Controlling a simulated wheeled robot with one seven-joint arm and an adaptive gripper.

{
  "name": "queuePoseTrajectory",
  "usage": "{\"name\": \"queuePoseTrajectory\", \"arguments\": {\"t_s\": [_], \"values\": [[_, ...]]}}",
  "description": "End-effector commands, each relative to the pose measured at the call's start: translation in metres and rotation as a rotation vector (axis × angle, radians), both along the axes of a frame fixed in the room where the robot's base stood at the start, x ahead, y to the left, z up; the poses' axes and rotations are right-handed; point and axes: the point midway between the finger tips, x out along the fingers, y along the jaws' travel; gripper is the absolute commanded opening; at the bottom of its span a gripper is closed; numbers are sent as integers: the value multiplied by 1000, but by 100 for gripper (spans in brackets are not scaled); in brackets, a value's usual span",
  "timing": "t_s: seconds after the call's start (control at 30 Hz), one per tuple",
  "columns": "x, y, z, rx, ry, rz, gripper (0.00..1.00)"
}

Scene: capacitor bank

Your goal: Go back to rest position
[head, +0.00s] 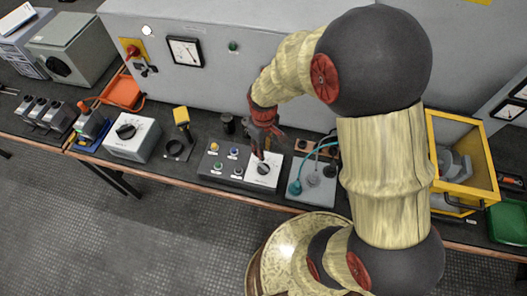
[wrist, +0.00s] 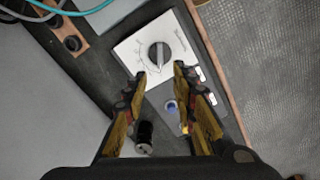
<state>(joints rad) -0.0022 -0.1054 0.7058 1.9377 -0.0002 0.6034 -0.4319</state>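My gripper (head: 262,145) is at the end of my arm, above the bench and close to a white box with a black rotary knob (head: 263,169). In the wrist view my gripper (wrist: 161,75) has its two fingers spread apart, with nothing between them. The black knob (wrist: 159,56) on its white dial face lies just beyond the fingertips. The gap between fingertips and knob is hard to judge. A grey button panel (head: 225,165) sits beside the white box, partly hidden by the fingers in the wrist view.
A grey cabinet (head: 215,75) with a meter stands behind the bench. A grey box with a teal cable (head: 315,180) is to the right, then a yellow-framed box (head: 480,165). Another knob box (head: 132,137) stands left. The floor (head: 120,240) in front is clear.

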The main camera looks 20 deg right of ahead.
Motion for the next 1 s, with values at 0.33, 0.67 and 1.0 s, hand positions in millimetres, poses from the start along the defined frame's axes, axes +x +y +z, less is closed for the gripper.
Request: {"name": "queuePoseTrajectory", "arguments": {"t_s": [0.33, 0.67, 1.0], "values": [[0, 0, 0, 0, 0, 0, 27], [-6, 0, -1, -1, 22, -55, 27], [-66, 0, 64, -8, 58, -279, 27]]}}
